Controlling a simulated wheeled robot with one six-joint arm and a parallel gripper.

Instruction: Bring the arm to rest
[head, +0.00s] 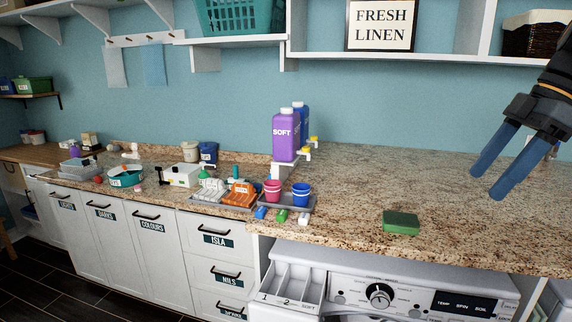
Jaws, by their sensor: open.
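My gripper (503,166) hangs at the right of the head view, above the granite counter (345,190). Its two blue fingers are spread apart and point down to the left. Nothing is between them. My dark arm comes in from the upper right edge. A green block-like item (401,221) lies on the counter below and to the left of the fingers, apart from them.
A purple SOFT bottle (286,137) stands on a small stand at mid-counter. A pink cup (272,190) and a blue cup (301,194) stand left of the green item. The detergent drawer (289,287) is pulled out below. A shelf (400,58) runs above the counter.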

